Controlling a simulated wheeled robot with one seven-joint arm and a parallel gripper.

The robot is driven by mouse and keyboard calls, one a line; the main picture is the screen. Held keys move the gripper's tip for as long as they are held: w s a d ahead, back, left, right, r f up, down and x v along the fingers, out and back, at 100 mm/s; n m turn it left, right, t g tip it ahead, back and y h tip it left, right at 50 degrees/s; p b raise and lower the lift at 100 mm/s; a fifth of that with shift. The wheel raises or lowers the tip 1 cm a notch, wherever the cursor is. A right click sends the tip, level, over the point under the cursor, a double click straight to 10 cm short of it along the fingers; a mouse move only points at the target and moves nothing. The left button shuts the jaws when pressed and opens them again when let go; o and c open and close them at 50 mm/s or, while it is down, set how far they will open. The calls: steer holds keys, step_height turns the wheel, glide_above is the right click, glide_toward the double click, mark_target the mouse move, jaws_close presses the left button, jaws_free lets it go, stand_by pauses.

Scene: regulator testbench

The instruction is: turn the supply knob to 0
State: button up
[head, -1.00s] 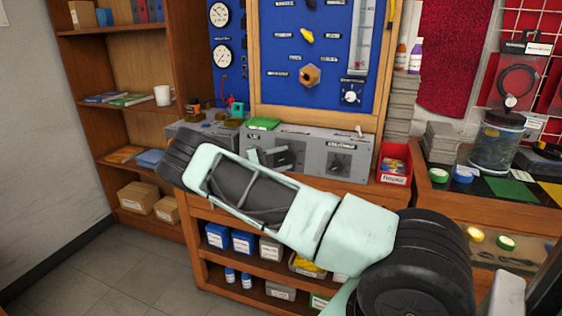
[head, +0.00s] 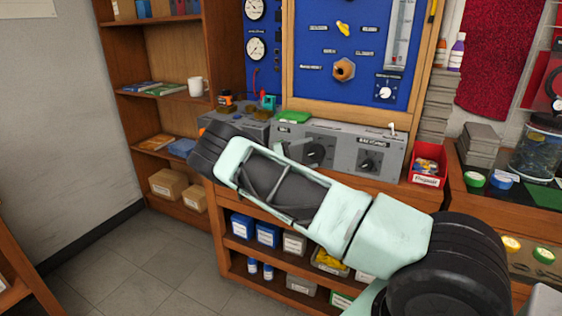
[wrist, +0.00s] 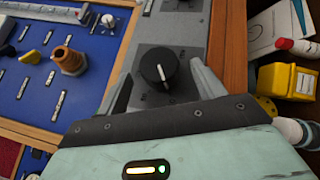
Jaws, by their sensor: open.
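Two dark round knobs sit on the grey bench unit (head: 345,146) in the head view, a left knob (head: 316,154) and a right knob (head: 368,161). Their small labels are too blurred to tell which is the supply knob. In the wrist view, my gripper (wrist: 161,73) is open, with one finger on each side of the left knob (wrist: 157,67). The knob has a white pointer line; its scale marks are unreadable. I cannot tell whether the fingers touch it. The right knob (wrist: 183,4) is cut off at the top edge. In the head view my arm hides most of the gripper.
A blue panel (head: 318,85) with a white dial (head: 385,92) and a hex fitting (head: 344,69) stands above the unit. A small white toggle (head: 392,129) and a green item (head: 293,118) are on its top. A red bin (head: 428,165) stands at right.

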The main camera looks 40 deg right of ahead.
steer(key=b+v, duration=0.3)
steer(key=v, duration=1.3)
steer(key=shift+b, duration=0.3)
